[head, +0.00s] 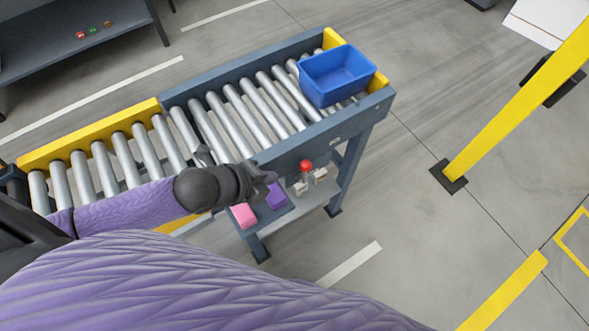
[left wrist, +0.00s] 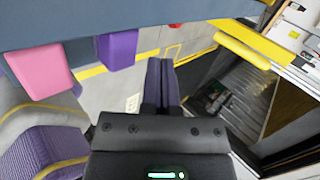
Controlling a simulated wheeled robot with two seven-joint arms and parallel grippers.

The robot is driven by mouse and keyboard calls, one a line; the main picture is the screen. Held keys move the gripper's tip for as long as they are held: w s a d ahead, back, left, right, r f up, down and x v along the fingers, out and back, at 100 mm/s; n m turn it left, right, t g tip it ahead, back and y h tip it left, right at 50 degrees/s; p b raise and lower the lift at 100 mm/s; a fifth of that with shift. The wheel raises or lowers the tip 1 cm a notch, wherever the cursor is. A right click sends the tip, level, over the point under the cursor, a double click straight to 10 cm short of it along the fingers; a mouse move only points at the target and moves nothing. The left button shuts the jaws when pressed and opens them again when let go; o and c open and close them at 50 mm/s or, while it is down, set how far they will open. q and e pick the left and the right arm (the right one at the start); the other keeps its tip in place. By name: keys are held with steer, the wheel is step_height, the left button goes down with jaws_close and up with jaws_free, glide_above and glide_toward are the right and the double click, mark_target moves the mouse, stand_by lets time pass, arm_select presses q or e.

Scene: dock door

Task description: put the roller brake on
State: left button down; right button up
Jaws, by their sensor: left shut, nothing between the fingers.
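The roller conveyor (head: 235,113) runs from lower left to upper right in the head view, with metal rollers between blue-grey and yellow rails. A lever with a red knob (head: 306,166), seemingly the roller brake, stands upright at the front side of the conveyor. My left gripper (head: 268,178) is shut and empty, just left of the knob and apart from it, in front of the side rail. In the left wrist view the shut fingers (left wrist: 160,82) point towards the rail, and a small bit of red (left wrist: 175,25) shows at its lower edge. My right gripper is out of view.
A blue bin (head: 335,75) sits on the rollers at the conveyor's right end. A pink block (head: 243,215) and a purple block (head: 275,196) are below the side rail. A yellow post (head: 510,110) stands to the right. The floor between is clear.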

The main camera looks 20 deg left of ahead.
mark_target(301, 168)
arm_select(q)
steer(key=b+x, duration=0.1)
steer(key=x, duration=0.1)
steer(key=b+x, duration=0.1)
steer(key=x, duration=0.2)
steer(key=w+r+b+x, duration=0.1)
steer(key=x, duration=0.2)
steer(key=shift+w+d+f+b, duration=0.15)
steer(key=shift+d+b, duration=0.15)
steer(key=shift+d, duration=0.05)
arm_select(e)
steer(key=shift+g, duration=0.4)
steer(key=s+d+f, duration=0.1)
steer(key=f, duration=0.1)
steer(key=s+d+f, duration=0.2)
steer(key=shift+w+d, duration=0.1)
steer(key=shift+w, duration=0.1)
